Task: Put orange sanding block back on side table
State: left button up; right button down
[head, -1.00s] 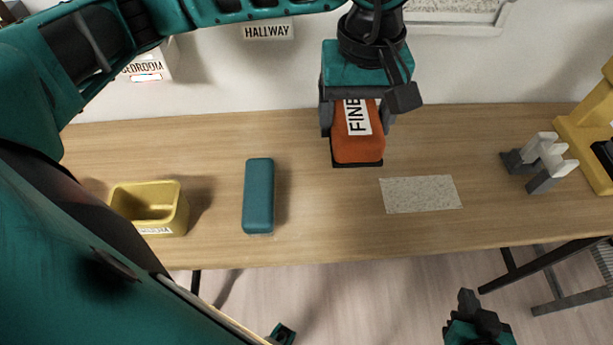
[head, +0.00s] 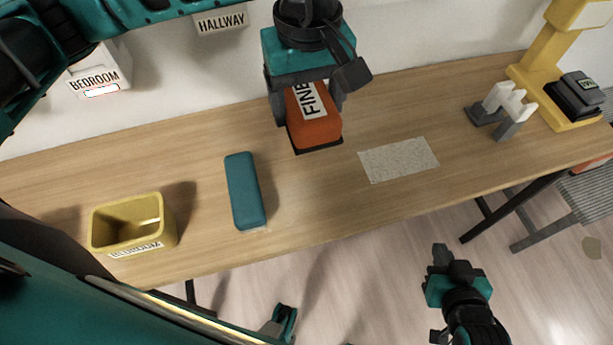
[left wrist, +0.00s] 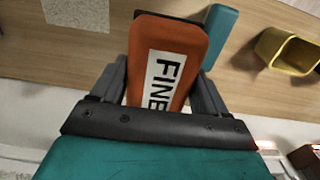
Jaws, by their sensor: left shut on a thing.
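The orange sanding block (head: 316,127), with a white label reading "FINE", is held in my left gripper (head: 306,105) above the wooden table (head: 335,200). In the left wrist view the orange block (left wrist: 165,55) sits between the two dark fingers, which are shut on its sides. Its dark underside faces the table in the head view, and it appears apart from the tabletop. My right gripper (head: 452,268) is low, in front of the table over the floor. It is small, and I cannot tell whether it is open. I cannot tell which surface is the side table.
On the table are a teal block (head: 245,190), a yellow bin (head: 100,230), a speckled sheet (head: 398,160) and a grey-white holder (head: 502,108). A yellow stand (head: 535,65) with a dark device is far right. A grey ribbed surface (head: 590,190) lies beyond the right end.

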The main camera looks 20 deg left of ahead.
pick_arm(q)
send_over(307, 184)
notch_tip(307, 184, down, 16)
jog(key=shift+f, duration=1.45)
jog(key=shift+f+b, duration=0.3)
jog(key=shift+b, duration=0.1)
jog(key=o, duration=1.1)
jog(key=shift+r, duration=0.1)
